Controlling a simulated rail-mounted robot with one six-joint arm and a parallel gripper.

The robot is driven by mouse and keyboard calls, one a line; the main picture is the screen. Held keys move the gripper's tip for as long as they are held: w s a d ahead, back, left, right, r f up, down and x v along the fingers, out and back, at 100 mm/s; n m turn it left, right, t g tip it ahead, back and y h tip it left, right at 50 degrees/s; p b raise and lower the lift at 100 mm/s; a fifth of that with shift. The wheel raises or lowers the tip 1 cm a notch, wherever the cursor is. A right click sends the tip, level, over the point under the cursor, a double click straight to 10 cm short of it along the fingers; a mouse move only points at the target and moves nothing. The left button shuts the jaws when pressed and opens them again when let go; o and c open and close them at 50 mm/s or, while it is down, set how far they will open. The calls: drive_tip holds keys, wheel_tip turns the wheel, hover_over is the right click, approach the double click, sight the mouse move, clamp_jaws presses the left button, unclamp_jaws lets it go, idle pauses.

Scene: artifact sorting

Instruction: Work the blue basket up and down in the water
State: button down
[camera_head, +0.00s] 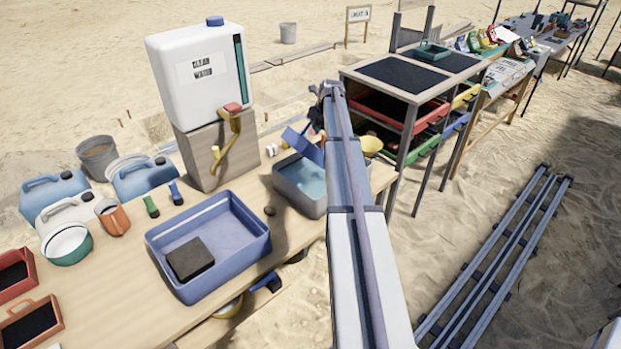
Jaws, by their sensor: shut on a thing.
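The blue basket (302,146) is tilted over the back of a grey basin (312,208) that holds blue water (303,178). Most of the basket shows above the water; I cannot tell whether its lower edge touches it. My arm reaches across the right side of the basin and hides part of it. My gripper (316,127) is at the basket's upper right, shut on it, mostly hidden by my arm; the fingertips are hard to make out.
A larger blue tub (247,240) with a dark block (190,259) stands left of the basin. A clean water tank (200,75) with a tap stands behind. A yellow bowl (371,145) and a drawer rack (408,82) are to the right.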

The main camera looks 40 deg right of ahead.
idle(0.4)
wheel_tip(320, 180, up, 5)
drive_tip(key=p, duration=0.5)
drive_tip(key=shift+r, duration=0.15)
drive_tip(key=shift+f, duration=0.2)
